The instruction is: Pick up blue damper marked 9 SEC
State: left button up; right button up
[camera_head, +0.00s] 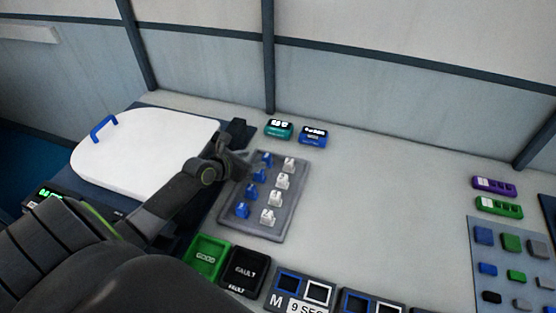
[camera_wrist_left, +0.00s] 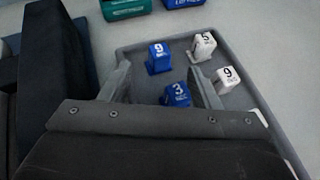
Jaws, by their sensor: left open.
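The blue damper marked 9 (camera_wrist_left: 158,57) stands upright on the grey tray (camera_head: 285,222), in the far row by the wall; it also shows in the head view (camera_head: 266,158). Its SEC lettering is too small to read. My left gripper (camera_wrist_left: 159,72) is open and empty above the tray, its fingertips to either side of the near side of this damper; it shows in the head view (camera_head: 243,160) at the tray's far left corner. A blue damper marked 3 (camera_wrist_left: 177,94) stands between the fingers, closer to the palm. My right gripper is not in view.
White dampers marked 5 (camera_wrist_left: 203,46) and 9 (camera_wrist_left: 228,78) stand just right of the blue ones. Teal (camera_head: 279,129) and blue (camera_head: 313,135) display boxes lie behind the tray.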

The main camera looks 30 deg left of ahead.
aim_at(265, 156)
pick_arm(q)
jog(key=shift+s+a, duration=0.1)
jog(key=shift+w+f, duration=0.35)
jog(key=shift+w, duration=0.3)
jog(key=b+x, duration=0.1)
jog(key=x, duration=0.3)
jog(key=shift+w, duration=0.2)
jog(key=shift+w+d+f, duration=0.2)
jog(key=shift+w, duration=0.05)
jog(key=shift+w+f, duration=0.1)
jog(key=shift+w, duration=0.05)
jog(key=shift+c, duration=0.6)
jog(key=c, duration=0.5)
grip_shut()
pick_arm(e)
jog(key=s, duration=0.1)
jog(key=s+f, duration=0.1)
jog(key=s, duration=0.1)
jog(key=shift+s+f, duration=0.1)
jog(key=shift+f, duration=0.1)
